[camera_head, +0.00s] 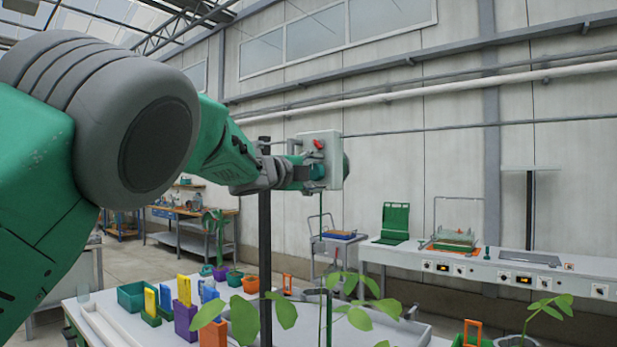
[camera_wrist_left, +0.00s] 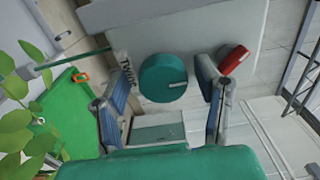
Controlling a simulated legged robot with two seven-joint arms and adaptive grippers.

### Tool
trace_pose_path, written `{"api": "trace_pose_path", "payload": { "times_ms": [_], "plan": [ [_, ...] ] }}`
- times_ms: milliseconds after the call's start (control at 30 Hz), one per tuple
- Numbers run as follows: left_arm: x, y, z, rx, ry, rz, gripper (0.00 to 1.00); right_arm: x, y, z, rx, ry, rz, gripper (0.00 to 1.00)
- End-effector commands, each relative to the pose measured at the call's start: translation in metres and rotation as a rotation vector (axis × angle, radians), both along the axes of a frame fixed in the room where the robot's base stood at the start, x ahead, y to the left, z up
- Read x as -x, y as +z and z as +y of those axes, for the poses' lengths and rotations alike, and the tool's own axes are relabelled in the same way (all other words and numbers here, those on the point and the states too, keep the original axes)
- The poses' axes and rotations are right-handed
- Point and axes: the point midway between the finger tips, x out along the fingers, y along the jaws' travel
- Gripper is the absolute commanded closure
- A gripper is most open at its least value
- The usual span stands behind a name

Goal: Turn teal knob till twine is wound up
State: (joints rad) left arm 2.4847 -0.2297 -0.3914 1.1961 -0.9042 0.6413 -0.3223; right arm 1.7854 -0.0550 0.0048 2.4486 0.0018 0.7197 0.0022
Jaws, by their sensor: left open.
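A pale panel box (camera_head: 331,150) stands upright near the middle of the head view. On its face are a red knob (camera_head: 318,144) and, below it, the teal knob (camera_head: 317,172). My left gripper (camera_head: 299,170) reaches to the teal knob from the left. In the left wrist view, the round teal knob (camera_wrist_left: 163,78) sits between the two spread fingers of the gripper (camera_wrist_left: 162,92), with gaps on both sides. The red knob (camera_wrist_left: 235,60) is just beyond the right finger. A partly covered label is beside the left finger.
A dark post (camera_head: 265,240) rises left of the panel box. A long bench with controls (camera_head: 480,268) runs along the right wall.

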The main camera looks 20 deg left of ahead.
Motion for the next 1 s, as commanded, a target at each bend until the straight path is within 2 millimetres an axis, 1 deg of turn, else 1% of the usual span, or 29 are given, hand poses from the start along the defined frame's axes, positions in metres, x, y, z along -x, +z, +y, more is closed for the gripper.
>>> {"api": "trace_pose_path", "payload": {
  "times_ms": [167,500,600,700,800,1000],
  "plan": [
    [0.017,0.001,0.007,0.0,0.002,0.0,0.43,0.0,0.0,0.0,0.0,0.0,0.0,1.0],
    [0.079,-0.001,0.029,-0.001,0.002,0.002,0.43,0.0,0.0,0.0,0.0,0.0,0.0,1.0],
    [0.093,-0.002,0.035,0.0,0.002,0.003,0.43,0.0,0.0,0.0,0.0,0.0,0.0,1.0],
    [0.102,-0.003,0.038,-0.001,0.001,0.004,0.43,-0.001,0.0,0.0,0.0,0.0,0.0,1.0],
    [0.106,-0.004,0.04,-0.002,0.001,0.005,0.43,-0.001,0.0,0.0,0.0,0.0,0.0,1.0],
    [0.107,-0.003,0.04,-0.001,0.0,0.004,0.43,-0.001,0.0,0.0,0.0,0.0,0.0,1.0]
  ]
}}
